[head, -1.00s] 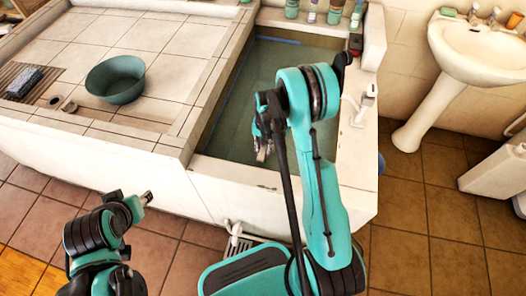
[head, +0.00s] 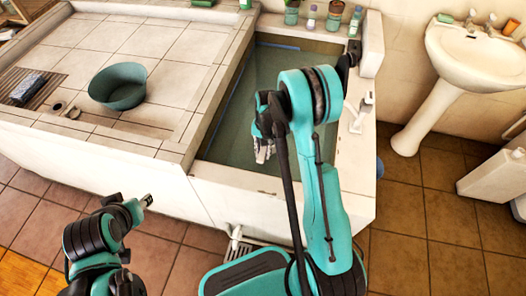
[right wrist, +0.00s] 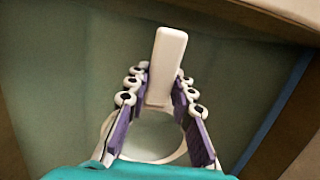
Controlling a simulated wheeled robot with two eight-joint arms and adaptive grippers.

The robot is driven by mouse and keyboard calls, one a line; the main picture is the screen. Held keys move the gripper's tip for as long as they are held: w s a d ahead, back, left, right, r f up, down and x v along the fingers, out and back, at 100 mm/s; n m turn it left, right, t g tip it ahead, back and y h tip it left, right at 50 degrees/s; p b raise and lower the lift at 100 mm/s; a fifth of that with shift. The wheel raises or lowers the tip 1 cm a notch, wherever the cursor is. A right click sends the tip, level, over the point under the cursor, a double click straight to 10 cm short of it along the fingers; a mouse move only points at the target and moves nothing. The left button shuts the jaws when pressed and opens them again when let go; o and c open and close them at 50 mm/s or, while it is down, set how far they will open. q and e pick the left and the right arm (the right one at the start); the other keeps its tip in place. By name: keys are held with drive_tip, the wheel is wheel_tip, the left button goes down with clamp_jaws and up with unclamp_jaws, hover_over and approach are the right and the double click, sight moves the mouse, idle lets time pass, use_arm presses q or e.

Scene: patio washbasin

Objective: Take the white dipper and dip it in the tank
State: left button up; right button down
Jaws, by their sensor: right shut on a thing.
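The white dipper shows in the right wrist view, with its handle (right wrist: 166,55) between my right gripper's fingers (right wrist: 158,95) and its round rim (right wrist: 183,152) below. My right gripper (head: 263,152) is shut on the handle and is over the tank (head: 232,138) in the head view. The tank holds greenish water. The dipper is mostly hidden in the head view, so I cannot tell whether it touches the water. My left gripper (head: 146,200) is in front of the tiled block, away from the tank; its finger gap is unclear.
Several bottles (head: 312,17) line the tank's back ledge. A white fixture (head: 361,112) is on its right ledge. A pedestal sink (head: 478,50) stands at right.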

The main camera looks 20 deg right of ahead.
wheel_tip(320, 180, up, 22)
drive_tip(key=t+h+p, duration=0.1)
drive_tip(key=p, duration=1.3)
drive_tip(key=shift+r, duration=0.2)
